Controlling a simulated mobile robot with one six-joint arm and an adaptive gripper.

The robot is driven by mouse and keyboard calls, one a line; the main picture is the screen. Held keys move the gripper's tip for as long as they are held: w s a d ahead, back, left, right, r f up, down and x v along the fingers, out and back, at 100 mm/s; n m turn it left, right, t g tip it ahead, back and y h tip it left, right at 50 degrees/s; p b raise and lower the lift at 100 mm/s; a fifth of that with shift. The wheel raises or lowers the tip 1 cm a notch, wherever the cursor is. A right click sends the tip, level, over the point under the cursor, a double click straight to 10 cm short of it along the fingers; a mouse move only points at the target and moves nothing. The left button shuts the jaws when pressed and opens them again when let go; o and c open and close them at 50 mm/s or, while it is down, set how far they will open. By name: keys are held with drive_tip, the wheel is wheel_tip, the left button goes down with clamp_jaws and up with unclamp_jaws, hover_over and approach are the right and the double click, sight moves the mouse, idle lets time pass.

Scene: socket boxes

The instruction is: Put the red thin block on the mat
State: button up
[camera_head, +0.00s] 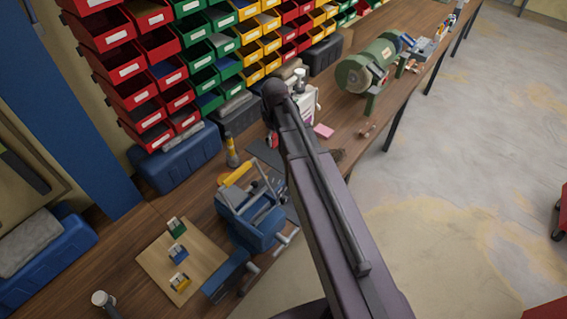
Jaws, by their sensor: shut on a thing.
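My arm crosses the middle of the view and hides part of the bench behind it. My gripper does not show, and neither does anything it may hold. A dark grey flat patch (266,152) on the bench, left of my arm, may be the mat; my arm covers part of its surroundings. A small flat pink piece (323,131) lies on the bench just right of my arm. I cannot tell whether it is a block. I see no clearly red thin block.
A blue vise (253,213) stands on the bench, left of my arm. A wooden board (160,262) with small coloured pieces lies at its lower left. Red, green and yellow bins (130,90) line the back. A green bench grinder (366,68) stands at the right.

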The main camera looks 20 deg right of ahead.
drive_tip(key=shift+f, duration=0.15)
drive_tip(key=f+b, duration=0.5)
drive_tip(key=d+f+b, duration=0.1)
drive_tip(key=f+b, duration=1.1)
drive_tip(key=shift+w+d+f, duration=0.1)
drive_tip(key=shift+d, duration=0.15)
drive_tip(key=shift+w, duration=0.1)
drive_tip(key=b, duration=0.2)
hover_over(269, 154)
drive_tip(key=s, duration=0.1)
drive_tip(key=shift+f, duration=0.7)
drive_tip(key=shift+w, duration=0.6)
wheel_tip(269, 154, down, 4)
drive_tip(key=b, duration=0.3)
drive_tip(key=shift+r, duration=0.15)
drive_tip(key=shift+b, duration=0.4)
